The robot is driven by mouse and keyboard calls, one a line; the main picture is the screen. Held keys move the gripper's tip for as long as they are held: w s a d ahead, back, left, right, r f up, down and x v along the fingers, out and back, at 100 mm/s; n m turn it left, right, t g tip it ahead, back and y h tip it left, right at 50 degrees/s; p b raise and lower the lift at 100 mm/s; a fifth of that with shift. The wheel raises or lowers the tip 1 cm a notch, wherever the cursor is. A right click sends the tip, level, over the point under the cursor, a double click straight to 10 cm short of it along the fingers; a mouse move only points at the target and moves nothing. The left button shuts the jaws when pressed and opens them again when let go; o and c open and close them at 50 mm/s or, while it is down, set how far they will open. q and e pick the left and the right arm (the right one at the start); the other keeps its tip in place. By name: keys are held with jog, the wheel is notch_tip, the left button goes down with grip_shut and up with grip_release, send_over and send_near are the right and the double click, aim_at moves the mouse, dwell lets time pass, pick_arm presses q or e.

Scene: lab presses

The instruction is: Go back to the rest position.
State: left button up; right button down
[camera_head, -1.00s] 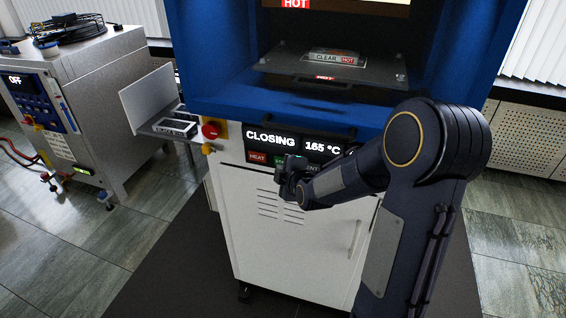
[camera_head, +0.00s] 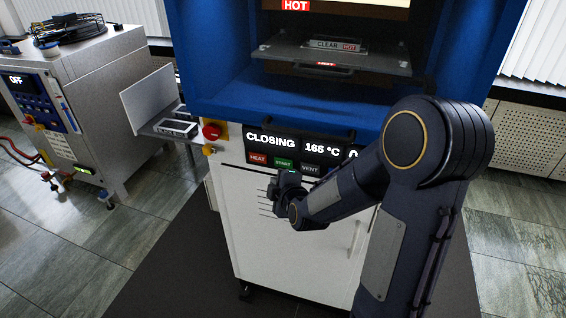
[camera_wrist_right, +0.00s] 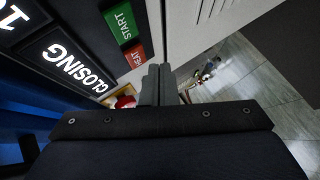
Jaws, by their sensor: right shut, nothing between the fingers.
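My right gripper (camera_head: 276,183) is shut and empty. It hangs in front of the press's white lower cabinet (camera_head: 290,240), just below the button row. In the right wrist view its fingers (camera_wrist_right: 157,82) are together, beside the green START button (camera_wrist_right: 124,23) and the red HEAT button (camera_wrist_right: 134,56). The blue press (camera_head: 215,110) shows "CLOSING" and "165 °C" on its display (camera_head: 287,146); my forearm hides the display's right end. My left gripper is not in view.
A glossy plate (camera_head: 385,65) with a piece marked "CLEAR HOT" (camera_head: 337,45) sits inside the press. A red knob (camera_head: 212,131) and a metal side shelf (camera_head: 152,98) stick out at left. A grey machine (camera_head: 100,75) reads "OFF". Floor between is clear.

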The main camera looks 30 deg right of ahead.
dwell(0.8)
jog(key=s+a+r+m+g+y, duration=0.1)
jog(key=s+a+m+g+y, duration=0.1)
jog(key=s, duration=0.7)
jog(key=s+a+r+m+g+y, duration=0.2)
jog(key=s+a+m, duration=0.3)
jog(key=s+m, duration=0.2)
jog(key=s+a+r+m+g+y, duration=0.2)
jog(key=s+m, duration=0.3)
jog(key=s, duration=0.6)
jog(key=shift+a+r+g, duration=0.2)
jog(key=shift+a+g, duration=0.4)
jog(key=shift+a, duration=0.25)
dwell(1.2)
